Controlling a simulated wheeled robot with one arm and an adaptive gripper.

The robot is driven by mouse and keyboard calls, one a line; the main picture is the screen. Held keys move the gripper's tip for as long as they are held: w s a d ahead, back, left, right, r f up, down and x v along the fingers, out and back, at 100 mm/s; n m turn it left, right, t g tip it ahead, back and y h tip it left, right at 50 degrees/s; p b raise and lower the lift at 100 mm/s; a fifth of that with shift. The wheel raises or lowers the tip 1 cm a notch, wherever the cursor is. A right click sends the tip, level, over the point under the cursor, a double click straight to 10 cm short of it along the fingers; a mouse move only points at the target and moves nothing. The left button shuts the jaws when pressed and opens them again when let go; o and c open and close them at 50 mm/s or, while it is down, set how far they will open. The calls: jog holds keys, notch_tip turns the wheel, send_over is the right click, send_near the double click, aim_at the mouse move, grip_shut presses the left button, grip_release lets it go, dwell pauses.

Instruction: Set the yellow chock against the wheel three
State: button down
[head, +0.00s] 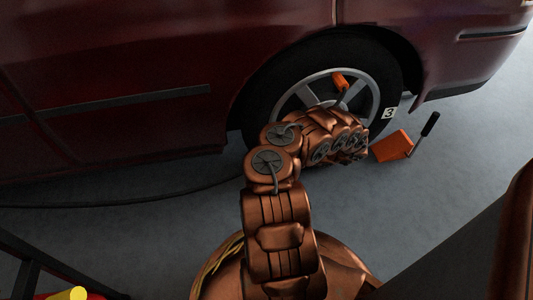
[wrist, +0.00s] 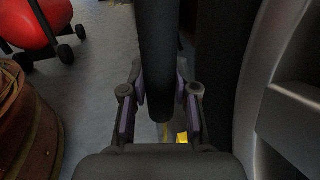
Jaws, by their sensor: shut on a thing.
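Wheel three (head: 386,60) has a dark tyre and silver rim, with a white "3" tag at its lower right. In the wrist view, its tyre and rim (wrist: 290,115) fill the right side. My gripper (wrist: 160,105) is shut on a thick dark handle. Small yellow parts, seemingly the yellow chock (wrist: 182,137), show below the fingers beside the handle; most of it is hidden. I cannot tell whether it touches the tyre or the floor. In the head view, my copper arm reaches to the wheel's lower front and hides the chock.
An orange chock (head: 393,146) with a black handle lies on the floor right of the wheel. The dark red car (head: 130,60) stands above. A dark cable (head: 130,203) crosses the floor at left. A red thing on black wheels (wrist: 35,25) stands at upper left.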

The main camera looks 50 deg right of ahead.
jog(key=shift+s+d, duration=0.2)
jog(key=shift+d, duration=0.05)
dwell(0.6)
jog(key=c, duration=0.8)
grip_release()
jog(key=v, duration=1.1)
jog(key=shift+s+d, duration=0.2)
jog(key=shift+s, duration=0.15)
jog(key=shift+s, duration=0.1)
dwell(0.3)
